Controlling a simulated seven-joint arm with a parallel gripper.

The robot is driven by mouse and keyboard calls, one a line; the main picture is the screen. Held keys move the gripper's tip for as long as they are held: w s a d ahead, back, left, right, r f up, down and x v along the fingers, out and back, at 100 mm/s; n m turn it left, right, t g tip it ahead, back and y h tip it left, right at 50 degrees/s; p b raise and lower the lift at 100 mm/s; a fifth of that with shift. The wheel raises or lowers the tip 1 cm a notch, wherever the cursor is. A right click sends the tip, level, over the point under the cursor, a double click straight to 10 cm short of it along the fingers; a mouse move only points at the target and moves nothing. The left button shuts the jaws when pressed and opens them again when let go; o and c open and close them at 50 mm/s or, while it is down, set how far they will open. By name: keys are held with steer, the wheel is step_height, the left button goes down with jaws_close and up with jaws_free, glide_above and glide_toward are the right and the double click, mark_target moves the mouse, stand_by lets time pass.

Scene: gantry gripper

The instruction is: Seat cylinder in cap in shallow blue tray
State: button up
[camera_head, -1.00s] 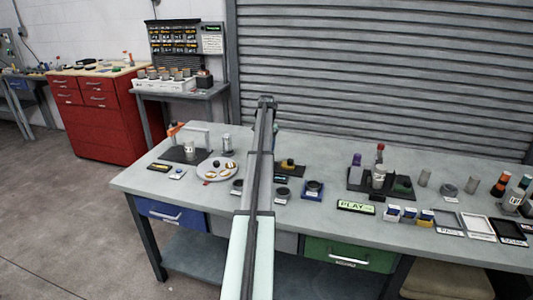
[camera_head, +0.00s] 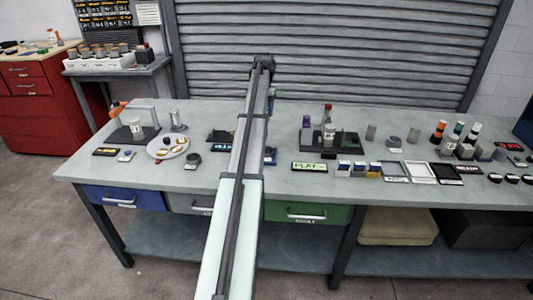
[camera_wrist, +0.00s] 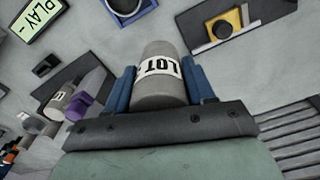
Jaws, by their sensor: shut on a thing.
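My gripper (camera_wrist: 161,84) has its blue fingers on both sides of a grey cylinder (camera_wrist: 160,100) with a white "LOT" band, in the wrist view. The shallow blue tray (camera_wrist: 107,8) is at the top edge of that view, beyond the cylinder's far end and apart from it. The dark round cap (camera_wrist: 126,5) sits in the tray and is partly cut off by the frame. In the head view my arm covers the cylinder and most of the tray; only a blue edge (camera_head: 271,157) shows.
A black pad with a yellow piece (camera_wrist: 226,27) lies right of the tray in the wrist view. A dark stand (camera_head: 345,139) with bottles and a cylinder stands right of my arm in the head view.

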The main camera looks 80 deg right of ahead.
steer(key=s+a+n, duration=0.2)
steer(key=a, duration=0.6)
steer(key=shift+s+a+f, duration=0.15)
steer(key=shift+a+f, duration=0.05)
steer(key=shift+f, duration=5.1)
steer(key=shift+f, duration=0.1)
steer(key=o, duration=1.4)
step_height(320, 180, up, 12)
